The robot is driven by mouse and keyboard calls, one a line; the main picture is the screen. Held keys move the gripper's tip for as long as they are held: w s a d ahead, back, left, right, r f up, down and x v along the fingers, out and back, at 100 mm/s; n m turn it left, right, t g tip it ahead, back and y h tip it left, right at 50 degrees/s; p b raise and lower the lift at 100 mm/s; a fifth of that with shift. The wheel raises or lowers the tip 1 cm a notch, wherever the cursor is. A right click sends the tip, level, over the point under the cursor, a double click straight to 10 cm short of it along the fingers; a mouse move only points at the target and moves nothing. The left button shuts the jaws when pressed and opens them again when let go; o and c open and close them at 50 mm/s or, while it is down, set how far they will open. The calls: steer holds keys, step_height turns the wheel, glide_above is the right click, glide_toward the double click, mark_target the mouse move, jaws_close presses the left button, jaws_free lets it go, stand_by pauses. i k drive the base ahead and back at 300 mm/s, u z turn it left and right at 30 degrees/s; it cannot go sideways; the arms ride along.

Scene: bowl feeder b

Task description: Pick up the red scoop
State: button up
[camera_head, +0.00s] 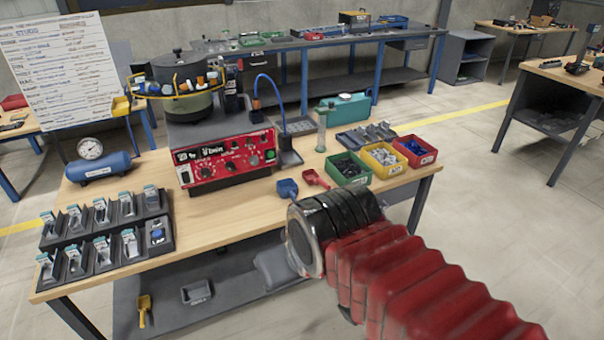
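The red scoop (315,179) lies on the wooden table top, just right of a blue scoop (287,188) and left of the green parts bin. My arm, in a red ribbed sleeve with a black end, reaches in from the lower right. Its dark round end is in front of the table's front edge, below and near the two scoops in the picture. The fingers of my gripper do not show, and nothing held by it can be seen.
A red control box (226,159) with a bowl feeder (184,88) stands behind left. Green (348,180), yellow (384,172) and red (414,163) bins stand to the right. A black rack (130,270) fills the left front. A yellow scoop (144,303) hangs low. The table's front middle is bare.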

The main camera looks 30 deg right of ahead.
mark_target(311, 176)
steer(key=i, duration=1.1)
steer(key=z, duration=0.1)
